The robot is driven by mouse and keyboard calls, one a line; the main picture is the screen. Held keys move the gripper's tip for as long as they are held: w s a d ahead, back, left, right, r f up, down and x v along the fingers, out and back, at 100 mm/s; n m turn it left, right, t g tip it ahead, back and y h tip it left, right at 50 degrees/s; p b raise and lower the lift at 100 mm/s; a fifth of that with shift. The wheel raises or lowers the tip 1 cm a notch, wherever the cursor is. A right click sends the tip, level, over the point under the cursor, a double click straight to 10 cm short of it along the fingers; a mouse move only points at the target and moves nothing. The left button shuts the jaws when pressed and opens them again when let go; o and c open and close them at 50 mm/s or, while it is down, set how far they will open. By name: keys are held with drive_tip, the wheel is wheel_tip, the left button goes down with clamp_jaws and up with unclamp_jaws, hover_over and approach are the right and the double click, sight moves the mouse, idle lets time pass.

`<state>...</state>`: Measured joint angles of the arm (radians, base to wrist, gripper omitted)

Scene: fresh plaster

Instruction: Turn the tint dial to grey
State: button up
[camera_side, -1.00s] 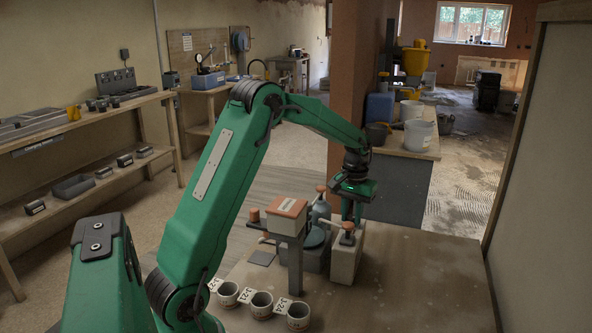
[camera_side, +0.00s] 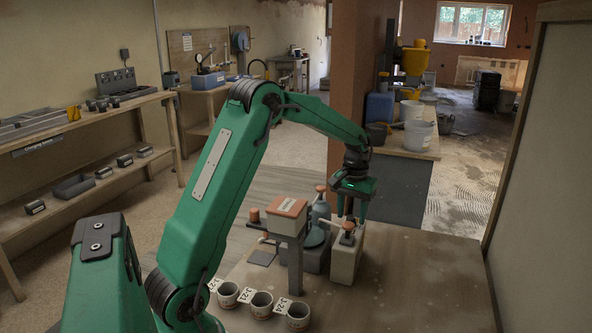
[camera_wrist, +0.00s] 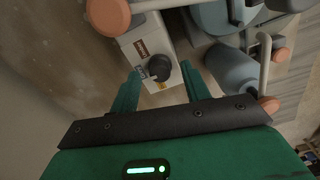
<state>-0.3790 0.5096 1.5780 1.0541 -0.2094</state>
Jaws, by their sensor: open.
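The tint dial (camera_wrist: 160,67) is a round black knob on a pale box (camera_wrist: 133,42), which also shows in the side view (camera_side: 344,264). Coloured labels lie around the knob, one of them red-brown (camera_wrist: 141,47). Their words and the dial's pointing direction are too small to read. My gripper (camera_wrist: 160,78) is open, with one green finger on each side of the knob in the wrist view. I cannot tell whether the fingers touch it. In the side view, my gripper (camera_side: 351,212) hangs over the box, and the knob is hard to make out there.
A lever with an orange knob (camera_wrist: 109,14) crosses close by the box. An orange-topped post (camera_side: 287,208) and a grey-blue bottle (camera_side: 321,212) stand to its left. Several white cups (camera_side: 262,303) line the front. The bench to the right is clear.

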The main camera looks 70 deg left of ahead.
sight(351, 217)
wheel_tip(351, 217, up, 7)
drive_tip(key=shift+f, duration=0.15)
drive_tip(key=shift+r, duration=0.25)
idle(0.4)
drive_tip(key=shift+s+d+r, duration=0.1)
drive_tip(key=shift+d+r, duration=0.05)
drive_tip(key=shift+r, duration=0.05)
drive_tip(key=s+d+r+m+t, duration=0.35)
drive_tip(key=s+d+r, duration=0.35)
drive_tip(key=s+d, duration=0.45)
drive_tip(key=s+d+f+m+t, duration=0.2)
drive_tip(key=s+d, duration=0.4)
drive_tip(key=s, duration=0.6)
drive_tip(key=shift+s+d+f+m, duration=0.25)
drive_tip(key=shift+d+f+m, duration=0.1)
drive_tip(key=shift+m, duration=0.3)
drive_tip(key=shift+c, duration=0.5)
